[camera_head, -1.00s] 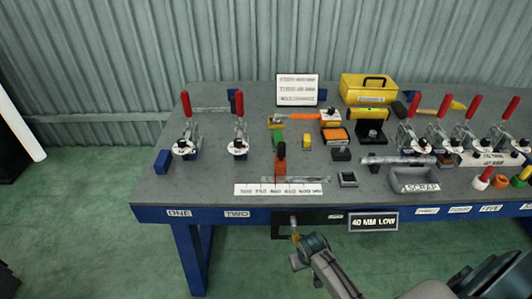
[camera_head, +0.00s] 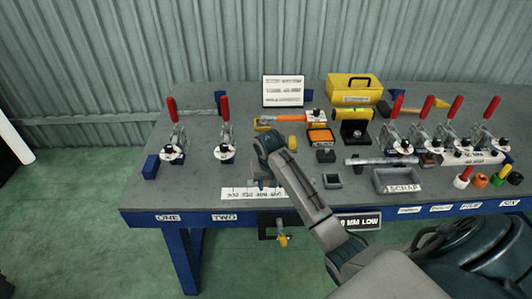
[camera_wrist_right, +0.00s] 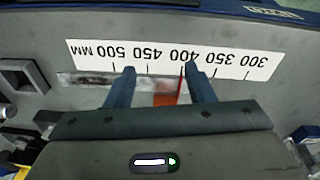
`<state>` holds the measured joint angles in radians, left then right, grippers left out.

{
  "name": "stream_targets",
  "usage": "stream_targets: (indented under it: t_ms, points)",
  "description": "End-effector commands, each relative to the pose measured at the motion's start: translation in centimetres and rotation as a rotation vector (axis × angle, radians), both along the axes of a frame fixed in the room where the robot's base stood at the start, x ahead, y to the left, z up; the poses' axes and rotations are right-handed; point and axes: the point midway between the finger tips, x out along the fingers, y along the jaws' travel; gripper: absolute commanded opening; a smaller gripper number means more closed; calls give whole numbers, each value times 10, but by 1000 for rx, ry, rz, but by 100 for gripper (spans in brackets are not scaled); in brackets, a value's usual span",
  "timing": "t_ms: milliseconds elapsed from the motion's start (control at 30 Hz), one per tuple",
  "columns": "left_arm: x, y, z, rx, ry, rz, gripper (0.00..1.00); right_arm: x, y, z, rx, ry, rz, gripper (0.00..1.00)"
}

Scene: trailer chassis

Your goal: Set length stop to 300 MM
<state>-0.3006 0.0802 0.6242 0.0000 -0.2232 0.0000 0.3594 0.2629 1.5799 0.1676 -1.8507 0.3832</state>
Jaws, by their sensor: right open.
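The white length scale (camera_wrist_right: 165,60) shows upside down in the right wrist view, reading 300 to 500 MM. The orange-red length stop (camera_wrist_right: 166,100) sits by its edge, with a thin red pointer line (camera_wrist_right: 181,76) at about the 400 mark. My right gripper (camera_wrist_right: 159,70) is open, with one finger on each side of the stop. A gap shows on the 450–500 side; the other finger is closer. Whether either touches is unclear. In the head view the scale (camera_head: 240,194) is partly covered, and my right arm hides the stop. My left gripper is not in view.
Toggle clamps with red handles (camera_head: 225,108) stand at the left and right of the bench. The grey scrap tray (camera_head: 400,187), a small square holder (camera_head: 332,181) and a yellow toolbox (camera_head: 354,88) are nearby. A "40 MM LOW" sign (camera_head: 358,222) hangs at the front edge.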

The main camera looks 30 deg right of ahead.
Motion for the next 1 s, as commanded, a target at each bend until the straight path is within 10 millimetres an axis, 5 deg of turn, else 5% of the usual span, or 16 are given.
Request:
stream_targets:
  t_ms: [200, 500, 667, 1000]
  points:
    - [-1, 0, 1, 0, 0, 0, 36, 70, -34, 69, 47, 36, -163, 49]
    - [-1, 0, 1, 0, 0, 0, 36, 106, -56, 128, 99, 72, -288, 49]
    - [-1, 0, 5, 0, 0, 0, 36, 107, -57, 122, 103, 80, -297, 49]
    - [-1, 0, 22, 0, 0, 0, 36, 106, -57, 62, 103, 80, -295, 49]
